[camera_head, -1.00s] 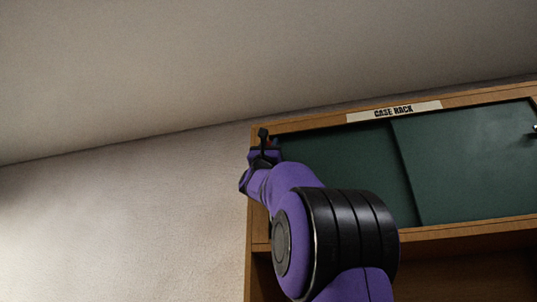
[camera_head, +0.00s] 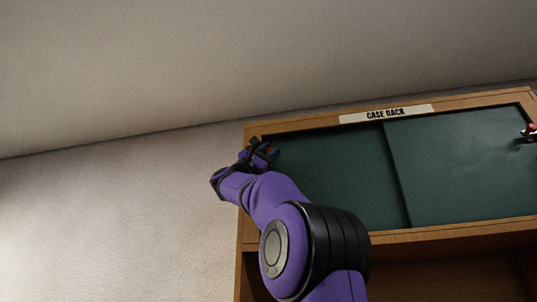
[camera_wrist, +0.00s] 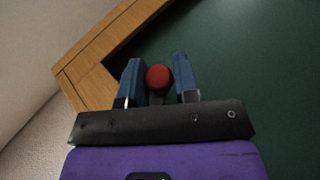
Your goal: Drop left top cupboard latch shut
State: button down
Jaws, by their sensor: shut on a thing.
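The left top cupboard latch shows as a red knob (camera_wrist: 158,77) on a short dark stem in the wrist view, near a corner of the wooden frame. In the head view its red tip (camera_head: 268,149) shows small at the cupboard's upper left corner. My gripper (camera_head: 264,150) is there too, with the purple arm reaching up from below. In the wrist view the blue fingers of my gripper (camera_wrist: 157,65) stand on both sides of the knob, shut on it. The latch's mount is largely hidden by the gripper.
The cupboard has a wooden frame (camera_head: 460,101), dark green door panels (camera_head: 455,165) and a "CASE RACK" label (camera_head: 386,113). Another red-tipped latch (camera_head: 530,132) is at the right edge. Bare wall (camera_head: 120,210) lies left of the cupboard, with open shelf space below.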

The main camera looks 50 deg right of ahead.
dwell(0.4)
jog(key=c, duration=0.9)
grip_release()
jog(key=shift+f, duration=0.1)
jog(key=v, duration=1)
jog(key=shift+w+a+f, duration=0.2)
jog(key=shift+a, duration=0.1)
